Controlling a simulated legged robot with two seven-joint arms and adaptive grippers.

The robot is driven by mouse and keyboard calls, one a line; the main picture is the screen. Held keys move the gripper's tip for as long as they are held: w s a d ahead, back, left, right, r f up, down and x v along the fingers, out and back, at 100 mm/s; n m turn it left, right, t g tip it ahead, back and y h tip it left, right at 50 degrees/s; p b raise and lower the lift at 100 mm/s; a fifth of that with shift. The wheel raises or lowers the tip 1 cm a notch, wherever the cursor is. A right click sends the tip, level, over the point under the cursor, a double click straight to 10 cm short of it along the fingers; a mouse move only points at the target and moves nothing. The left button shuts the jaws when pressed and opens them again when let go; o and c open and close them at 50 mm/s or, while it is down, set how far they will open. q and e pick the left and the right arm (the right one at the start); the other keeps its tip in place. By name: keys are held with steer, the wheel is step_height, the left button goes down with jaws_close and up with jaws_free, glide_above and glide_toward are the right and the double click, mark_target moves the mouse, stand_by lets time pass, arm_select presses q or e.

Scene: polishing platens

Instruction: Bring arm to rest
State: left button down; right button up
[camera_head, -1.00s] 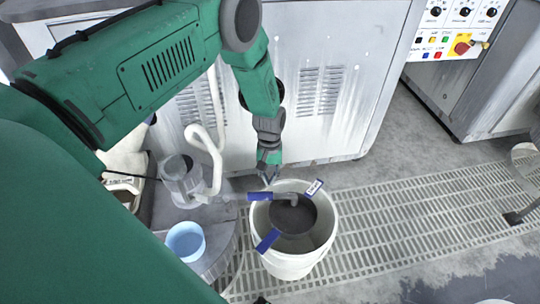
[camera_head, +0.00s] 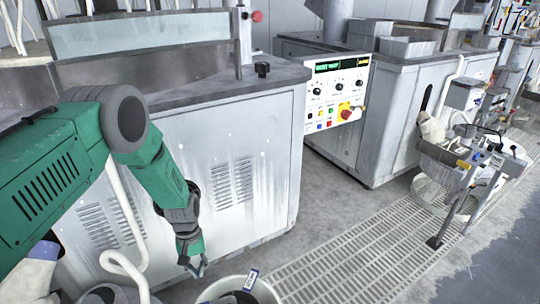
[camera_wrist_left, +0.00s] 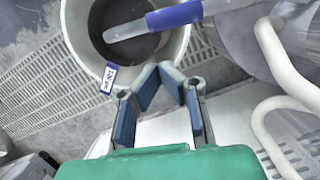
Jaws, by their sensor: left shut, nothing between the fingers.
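My left arm comes in from the left in the head view, and its gripper (camera_head: 197,268) hangs low, pointing down, beside the rim of a white bucket (camera_head: 268,291). In the left wrist view the gripper (camera_wrist_left: 161,72) is shut and empty, its two fingers angled together at the tips. The bucket (camera_wrist_left: 73,22) lies just beyond the fingertips there, with a dark round thing (camera_wrist_left: 112,15) inside and a blue-handled tool (camera_wrist_left: 174,15) across it. My right gripper is not in view.
A grey machine cabinet (camera_head: 270,150) stands behind the arm. A control panel (camera_head: 337,90) with a red knob is to its right. A metal cart (camera_head: 470,165) stands at the far right. Floor grating (camera_head: 350,255) runs along the front, mostly clear.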

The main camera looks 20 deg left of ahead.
arm_select(q)
steer(key=shift+m+y, duration=0.3)
steer(key=shift+m, duration=0.4)
steer(key=s, duration=0.1)
steer(key=s+d+f, duration=0.1)
steer(key=s, duration=0.1)
steer(key=s+d+f, duration=0.1)
steer(key=s, duration=0.1)
steer(key=shift+s, duration=0.25)
steer(key=s+d+r+m+t, duration=0.1)
steer(key=s+d+r+m, duration=0.1)
steer(key=s, duration=0.8)
steer(key=s+d+r+m+t, duration=0.1)
steer(key=s+d+r+m, duration=0.1)
steer(key=s, duration=0.9)
steer(key=shift+s+d+r+m+t+y, duration=0.2)
steer(key=shift+r+m+t+y, duration=0.2)
steer(key=shift+r+m, duration=0.55)
steer(key=shift+a+f, duration=0.1)
steer(key=shift+f, duration=0.05)
